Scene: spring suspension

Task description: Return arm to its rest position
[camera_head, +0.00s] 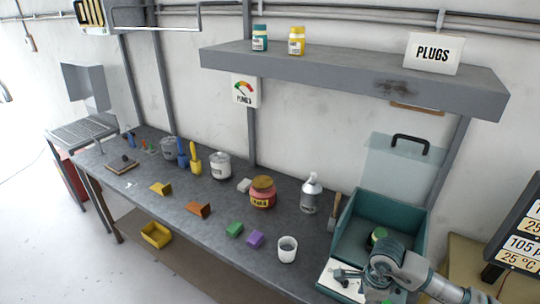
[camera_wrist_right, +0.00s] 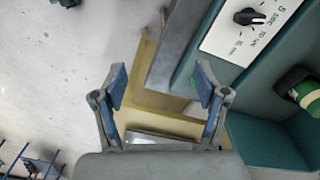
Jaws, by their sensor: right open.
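My right arm (camera_head: 400,266) reaches in from the lower right in the head view, bent over the front right corner of a teal box (camera_head: 352,215). My right gripper (camera_wrist_right: 160,86) shows in the wrist view with its two blue-padded fingers spread apart and nothing between them. It is beside the teal box, whose white dial panel (camera_wrist_right: 245,28) with a black knob is at the upper right. My left gripper does not show in either view.
A green item (camera_head: 378,236) sits inside the teal box. A white cup (camera_head: 288,249), green block (camera_head: 234,229), purple block (camera_head: 255,239) and labelled jar (camera_head: 263,192) stand on the grey workbench (camera_head: 215,235). A monitor (camera_head: 522,235) is at the right edge.

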